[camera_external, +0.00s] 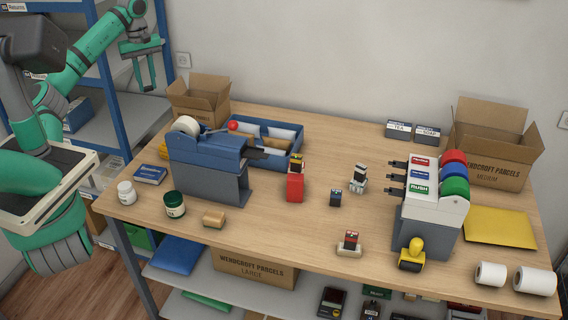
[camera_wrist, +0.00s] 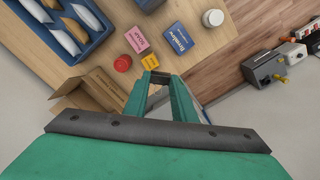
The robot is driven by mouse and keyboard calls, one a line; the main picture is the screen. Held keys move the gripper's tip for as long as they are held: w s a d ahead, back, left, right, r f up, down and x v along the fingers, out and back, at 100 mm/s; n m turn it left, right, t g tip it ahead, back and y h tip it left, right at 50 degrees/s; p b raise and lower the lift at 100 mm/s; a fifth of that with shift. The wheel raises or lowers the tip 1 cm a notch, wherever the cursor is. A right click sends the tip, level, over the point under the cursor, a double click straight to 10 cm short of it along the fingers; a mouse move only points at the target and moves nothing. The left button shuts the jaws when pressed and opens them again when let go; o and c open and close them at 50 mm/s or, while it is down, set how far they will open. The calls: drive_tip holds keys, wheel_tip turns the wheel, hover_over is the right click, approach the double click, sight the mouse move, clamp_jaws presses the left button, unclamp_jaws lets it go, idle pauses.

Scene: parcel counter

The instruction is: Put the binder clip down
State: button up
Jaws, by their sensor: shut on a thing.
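My gripper (camera_external: 148,82) is raised at the upper left in the external view, beyond the table's left back corner and in front of the shelf unit. In the wrist view my gripper (camera_wrist: 160,79) has its two green fingers close together at the tips. A small dark thing sits between the fingertips there, consistent with the binder clip (camera_wrist: 159,78). It is mostly hidden by the fingers, and I cannot make it out in the external view. The wooden table (camera_external: 290,235) stands below and to the right of my gripper.
An open cardboard box (camera_external: 199,104), a blue tray of envelopes (camera_external: 291,152) and a blue tape dispenser (camera_external: 209,164) crowd the table's left back. A white label dispenser (camera_external: 426,225) stands right. Stampers dot the middle, with bare wood around them. The blue-framed shelf (camera_external: 118,118) is left.

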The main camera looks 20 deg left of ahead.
wheel_tip(320, 180, down, 18)
drive_tip(key=w+a+f, duration=0.1)
drive_tip(key=w, duration=0.1)
drive_tip(key=w+a+f, duration=0.1)
drive_tip(key=w, duration=0.2)
drive_tip(key=w+a+f, duration=0.1)
drive_tip(key=w, duration=0.2)
drive_tip(key=shift+f, duration=0.35)
drive_tip(key=w+f, duration=0.2)
drive_tip(key=w+a+f, duration=0.1)
drive_tip(key=w+f, duration=0.1)
drive_tip(key=shift+w+f, duration=0.1)
drive_tip(key=shift+f, duration=0.25)
drive_tip(key=shift+w+a+f, duration=0.15)
drive_tip(key=shift+w+f, duration=0.25)
drive_tip(key=shift+f, duration=0.15)
drive_tip(key=shift+w+f, duration=0.1)
drive_tip(key=shift+w+f, duration=0.1)
drive_tip(key=shift+a+f, duration=0.15)
drive_tip(key=shift+f, duration=1.4)
drive_tip(key=shift+f, duration=0.15)
